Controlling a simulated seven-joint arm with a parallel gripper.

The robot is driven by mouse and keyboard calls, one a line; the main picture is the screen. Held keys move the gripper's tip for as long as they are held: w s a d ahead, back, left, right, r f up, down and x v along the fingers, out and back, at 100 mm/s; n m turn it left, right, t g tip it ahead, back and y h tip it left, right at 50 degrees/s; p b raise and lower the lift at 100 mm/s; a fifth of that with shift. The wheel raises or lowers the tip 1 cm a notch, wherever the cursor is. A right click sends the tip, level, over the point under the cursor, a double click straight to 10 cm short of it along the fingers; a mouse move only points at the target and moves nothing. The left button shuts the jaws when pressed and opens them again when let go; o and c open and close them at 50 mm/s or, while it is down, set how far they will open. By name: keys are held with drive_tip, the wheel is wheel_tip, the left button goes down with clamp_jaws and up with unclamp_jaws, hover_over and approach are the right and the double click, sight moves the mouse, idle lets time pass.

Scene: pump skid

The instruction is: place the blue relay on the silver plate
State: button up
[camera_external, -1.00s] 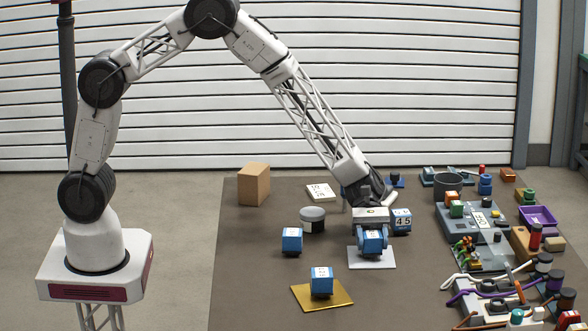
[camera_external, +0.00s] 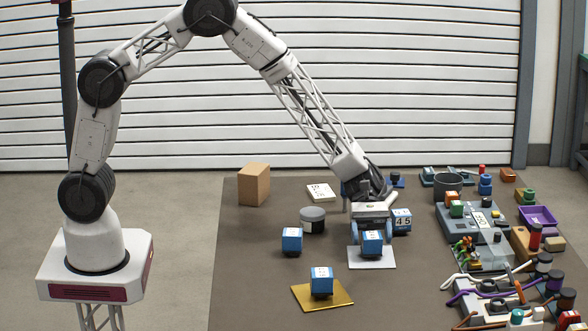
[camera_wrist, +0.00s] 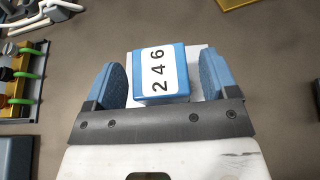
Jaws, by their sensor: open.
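A blue relay (camera_external: 372,242) with a white label rests on the silver plate (camera_external: 385,262). In the wrist view the same relay (camera_wrist: 162,73) shows the label "246", with part of the pale plate (camera_wrist: 195,56) behind it. My gripper (camera_external: 371,232) is open and low over the plate. Its blue fingers (camera_wrist: 163,85) stand on either side of the relay, with a visible gap at each side. Other blue relays stand nearby: one on the gold plate (camera_external: 335,297), one on the bare table to the left (camera_external: 292,240), and one marked "45" (camera_external: 402,221) behind the silver plate.
The crowded pump skid with pipes and fittings (camera_external: 480,225) fills the right. The table front left is clear.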

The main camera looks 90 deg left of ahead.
drive_tip(key=v, duration=1)
drive_tip(key=shift+a, duration=0.1)
idle(0.4)
drive_tip(key=s+a+r+m+g+y, duration=0.1)
drive_tip(key=s+r+m+y, duration=0.3)
drive_tip(key=s+r, duration=0.6)
drive_tip(key=s+a+r+m+y, duration=0.15)
drive_tip(key=s+r+m, duration=0.5)
drive_tip(key=s, duration=0.65)
drive_tip(key=s+a+r+m+t+y, duration=0.1)
drive_tip(key=s+a+r+m+y, duration=0.1)
drive_tip(key=s, duration=0.6)
drive_tip(key=s+a+r+m+t+y, duration=0.1)
drive_tip(key=s+a+r+m+y, duration=0.1)
drive_tip(key=s, duration=0.7)
drive_tip(key=s+a+r+m+t+y, duration=0.1)
drive_tip(key=s+a+r+m+y, duration=0.1)
drive_tip(key=s, duration=0.6)
drive_tip(key=shift+s+a+m+t+y, duration=0.3)
drive_tip(key=shift+a+m+y, duration=0.4)
drive_tip(key=shift+m+y, duration=0.2)
